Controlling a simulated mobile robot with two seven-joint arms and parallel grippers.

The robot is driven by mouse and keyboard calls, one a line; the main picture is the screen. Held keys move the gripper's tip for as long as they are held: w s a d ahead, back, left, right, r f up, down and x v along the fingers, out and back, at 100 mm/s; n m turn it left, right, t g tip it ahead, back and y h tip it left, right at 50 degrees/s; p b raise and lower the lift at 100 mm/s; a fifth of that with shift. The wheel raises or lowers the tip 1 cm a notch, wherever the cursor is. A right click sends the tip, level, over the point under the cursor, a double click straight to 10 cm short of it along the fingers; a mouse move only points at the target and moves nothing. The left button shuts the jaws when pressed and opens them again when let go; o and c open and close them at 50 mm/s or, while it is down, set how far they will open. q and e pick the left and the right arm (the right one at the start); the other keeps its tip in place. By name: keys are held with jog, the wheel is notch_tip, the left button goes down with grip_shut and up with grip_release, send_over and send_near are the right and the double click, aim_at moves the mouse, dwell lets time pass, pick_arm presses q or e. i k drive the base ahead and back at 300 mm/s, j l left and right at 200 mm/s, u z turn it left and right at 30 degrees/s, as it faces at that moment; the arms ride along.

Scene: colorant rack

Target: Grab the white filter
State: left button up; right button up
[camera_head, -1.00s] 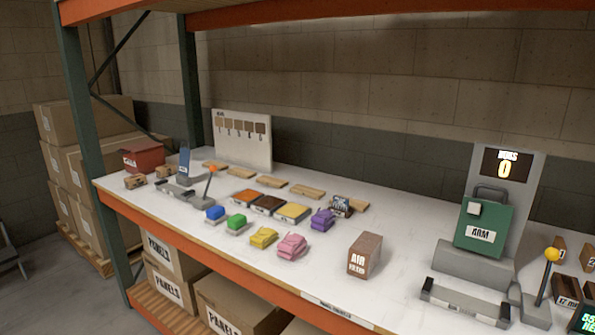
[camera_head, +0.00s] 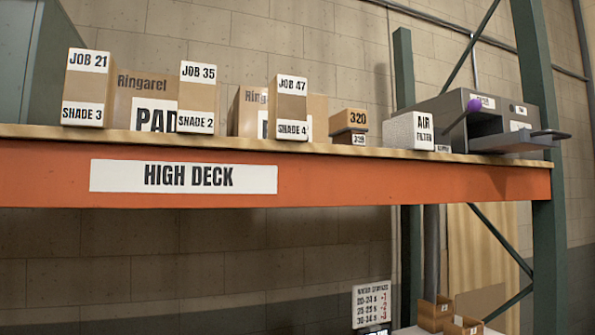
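A white box-shaped filter (camera_head: 409,131) labelled "AIR FILTER" stands on the upper shelf, right of the middle in the head view. Its label faces to the right front. It sits close to the shelf's front edge, just left of a grey machine (camera_head: 482,121) with a purple-knobbed lever (camera_head: 473,105). Neither of my grippers shows in this view.
The shelf's orange front beam (camera_head: 330,183) carries a "HIGH DECK" sign (camera_head: 183,177). Small boxes marked 320 (camera_head: 347,119) stand left of the filter. Several job cartons (camera_head: 196,98) stand further left. A green rack post (camera_head: 540,150) rises at the right.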

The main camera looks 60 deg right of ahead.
aim_at(413, 130)
jog(key=z, duration=2.35)
jog(key=l+u, duration=0.35)
jog(key=k+l+u, duration=0.1)
jog(key=u, duration=0.25)
jog(key=k+l+u, duration=0.1)
jog(key=l+u, duration=0.25)
jog(key=j, duration=0.05)
